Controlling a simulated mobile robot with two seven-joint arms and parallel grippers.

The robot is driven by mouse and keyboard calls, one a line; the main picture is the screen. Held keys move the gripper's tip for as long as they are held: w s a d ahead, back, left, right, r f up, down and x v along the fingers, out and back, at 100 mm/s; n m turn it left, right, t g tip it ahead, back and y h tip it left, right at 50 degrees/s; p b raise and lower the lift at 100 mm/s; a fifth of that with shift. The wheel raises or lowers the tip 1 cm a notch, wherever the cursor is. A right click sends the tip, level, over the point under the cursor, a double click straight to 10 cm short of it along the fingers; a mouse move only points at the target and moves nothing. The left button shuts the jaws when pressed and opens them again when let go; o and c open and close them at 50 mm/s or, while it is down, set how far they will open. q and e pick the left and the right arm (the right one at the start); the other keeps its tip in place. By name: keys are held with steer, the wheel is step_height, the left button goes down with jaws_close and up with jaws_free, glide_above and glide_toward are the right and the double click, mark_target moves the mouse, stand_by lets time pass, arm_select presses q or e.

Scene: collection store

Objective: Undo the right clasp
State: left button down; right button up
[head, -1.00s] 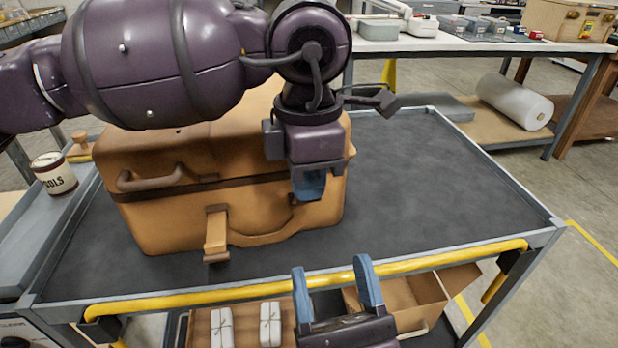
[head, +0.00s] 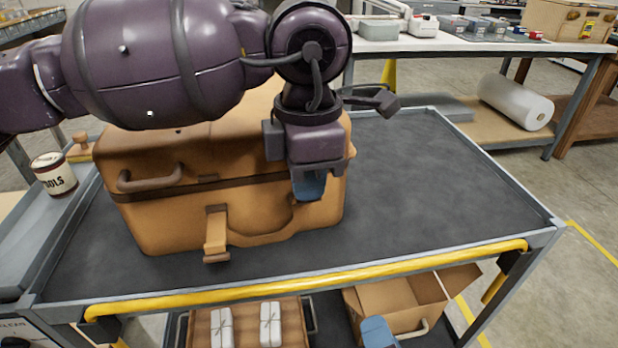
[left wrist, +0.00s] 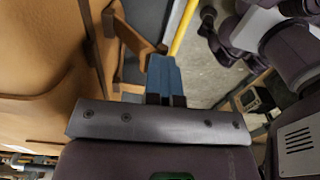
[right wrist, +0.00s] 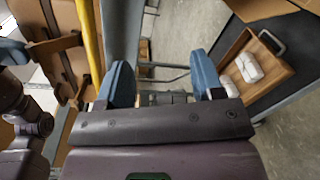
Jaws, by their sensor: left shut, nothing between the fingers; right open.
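The tan case (head: 165,215) stands closed on the cart top, its front facing me. Its left clasp (head: 215,232) hangs down, with the flap tilted out from the front. The right clasp is largely hidden behind my left gripper (head: 309,188); a dark curved piece (head: 292,199) shows just left of the fingers. My left gripper points down at the case's right front, fingers together and empty; the fingers also show in the left wrist view (left wrist: 164,78) beside the case. My right gripper (right wrist: 163,85) is open and empty, low before the cart; the head view shows one blue finger.
The cart top (head: 420,190) is clear right of the case. A yellow rail (head: 300,282) runs along its front edge. Below are a wooden tray (head: 246,312) with white packets and an open cardboard box (head: 410,297). A tools tin (head: 54,176) stands at left.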

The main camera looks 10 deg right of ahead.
arm_select(q)
steer(key=shift+w+a+f, duration=0.1)
steer(key=shift+w+f, duration=0.05)
steer(key=shift+f, duration=0.15)
steer(key=shift+s+f+t+p, duration=0.7)
steer(key=shift+f+t+p, duration=0.05)
steer(key=shift+f+p, duration=0.25)
steer(key=shift+s+f+t+p, duration=0.75)
steer(key=shift+f+t+p, duration=0.05)
steer(key=shift+f+p, duration=0.15)
steer(key=shift+s+f+t+p, duration=0.7)
steer(key=shift+f+t+p, duration=0.05)
steer(key=shift+f+p, duration=0.25)
steer(key=shift+f, duration=0.1)
arm_select(e)
steer(key=s+d+f+m+g, duration=0.3)
steer(key=s+d+f+m, duration=0.2)
steer(key=m, duration=0.5)
steer(key=s+d+f+m+g, duration=0.3)
steer(key=s+d+f+m, duration=0.3)
steer(key=s+m, duration=0.4)
steer(key=shift+d+m+g, duration=0.4)
steer(key=shift+m, duration=0.3)
